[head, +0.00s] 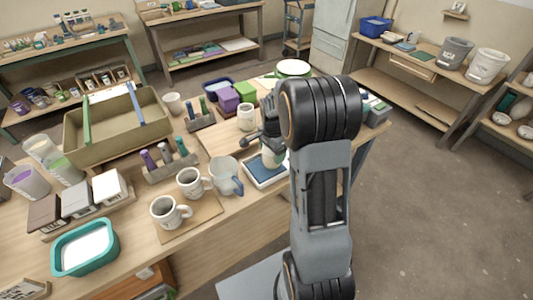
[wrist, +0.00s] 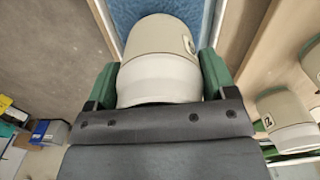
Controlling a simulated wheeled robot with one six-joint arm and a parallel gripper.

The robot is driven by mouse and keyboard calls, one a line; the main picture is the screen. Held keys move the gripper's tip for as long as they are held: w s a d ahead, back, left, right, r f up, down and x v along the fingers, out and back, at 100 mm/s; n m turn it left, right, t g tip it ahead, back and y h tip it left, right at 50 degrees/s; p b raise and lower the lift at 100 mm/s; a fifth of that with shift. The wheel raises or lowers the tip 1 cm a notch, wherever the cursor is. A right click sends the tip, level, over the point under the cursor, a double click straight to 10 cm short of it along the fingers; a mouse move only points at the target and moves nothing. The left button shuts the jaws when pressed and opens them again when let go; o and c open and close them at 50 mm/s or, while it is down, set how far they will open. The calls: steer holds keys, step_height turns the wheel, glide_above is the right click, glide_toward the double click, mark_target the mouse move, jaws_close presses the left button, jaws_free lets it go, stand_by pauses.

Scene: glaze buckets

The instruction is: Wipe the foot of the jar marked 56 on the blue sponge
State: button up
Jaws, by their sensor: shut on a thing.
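My gripper (head: 268,142) is over the blue sponge (head: 262,171), which lies in a white tray. In the wrist view, the green fingers of my gripper (wrist: 159,78) are shut on a cream and beige jar (wrist: 158,75), one finger on each side. The jar also shows in the head view (head: 272,158), partly hidden by my gripper. A small label sits on its side, too oblique to read. The blue sponge (wrist: 170,8) lies beyond the jar's foot in the wrist view. I cannot tell whether the foot touches it.
A glass jug (head: 226,176) and two mugs (head: 191,183) stand left of the sponge. Another cream jar (head: 246,118) stands behind it. Another pale jar (wrist: 286,122) is close on the right in the wrist view. A large tan bin (head: 118,130) stands farther left.

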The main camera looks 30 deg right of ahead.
steer(key=shift+d, duration=0.5)
steer(key=shift+s+a, duration=0.2)
steer(key=shift+a, duration=1.55)
steer(key=shift+s+a, duration=0.15)
steer(key=shift+a, duration=1.55)
step_height(320, 180, up, 7)
steer(key=p, duration=0.5)
